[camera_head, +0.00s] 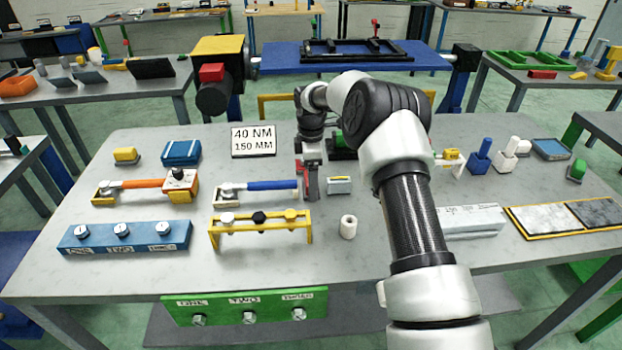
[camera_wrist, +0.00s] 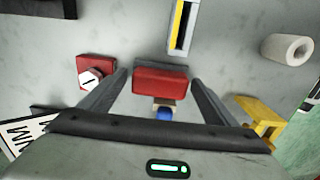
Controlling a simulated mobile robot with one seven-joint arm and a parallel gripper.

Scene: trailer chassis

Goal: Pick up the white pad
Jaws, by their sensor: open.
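A whitish marbled pad (camera_head: 543,220) lies flat at the right front of the grey table, beside a dark grey pad (camera_head: 597,212), both inside a thin yellow border. Neither pad shows in the wrist view. My gripper (camera_head: 310,186) is low over the middle of the table, well to the left of the pad. In the wrist view my gripper (camera_wrist: 158,78) has its fingers apart, with a red block (camera_wrist: 160,81) showing between them. I cannot tell whether the fingers touch the red block.
A white hollow cylinder (camera_head: 348,226) and a small pale block (camera_head: 339,185) stand near my gripper. A yellow rack (camera_head: 260,233) and a blue-handled tool (camera_head: 270,186) are on the left. A grey-white bar (camera_head: 470,220) lies between my arm and the pad.

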